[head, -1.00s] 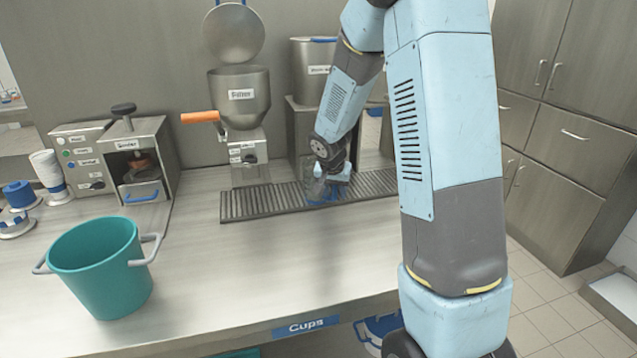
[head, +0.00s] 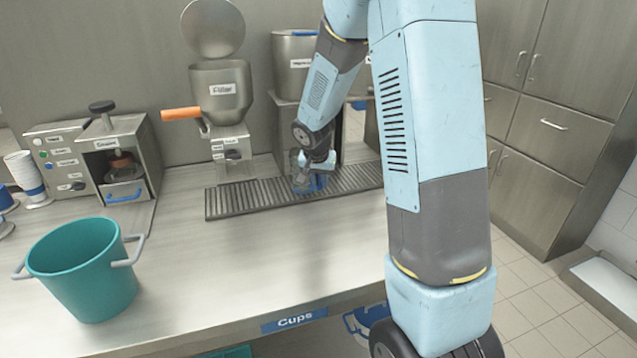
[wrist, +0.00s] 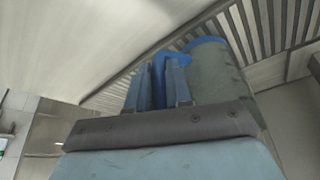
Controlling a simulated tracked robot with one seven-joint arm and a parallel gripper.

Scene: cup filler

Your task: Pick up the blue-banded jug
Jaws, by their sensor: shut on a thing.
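The blue-banded jug (head: 313,183) is at the drip grate, a small blue and grey shape mostly hidden by my gripper (head: 306,168). In the wrist view, the jug's grey body (wrist: 218,80) with a blue edge lies to the right of my fingers. My gripper (wrist: 160,85) is shut there on an upright blue part, which looks like the jug's handle. The slatted grate shows behind the jug. I cannot tell whether the jug touches the grate or hangs just above it.
The drip grate (head: 240,203) runs along the counter below the filler (head: 222,92) with its orange handle. A teal bucket (head: 92,275) stands at the front left. A sealer-like machine (head: 122,165) and stacked cups (head: 25,172) stand farther left. The middle counter is clear.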

